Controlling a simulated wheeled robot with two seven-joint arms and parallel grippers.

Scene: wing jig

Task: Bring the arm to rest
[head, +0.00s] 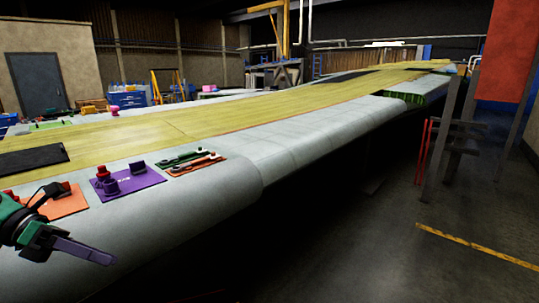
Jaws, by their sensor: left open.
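My left gripper (98,255) reaches in at the lower left, with a green body and dark purple-grey fingers. It is apart from the mats and hangs in front of the wing's rounded grey edge, with nothing seen between its fingers. The fingers overlap from this angle. The wing (310,131) stretches from the near left to the far right, with a yellow-green upper skin and grey leading edge. My right gripper is not in view.
An orange mat (68,206) with dark items lies just beyond my left gripper. A purple mat (146,181) holds red and purple pieces. Green (182,158) and orange (197,165) tool trays lie beside it. A red-railed stand (423,150) is at right; floor between is open.

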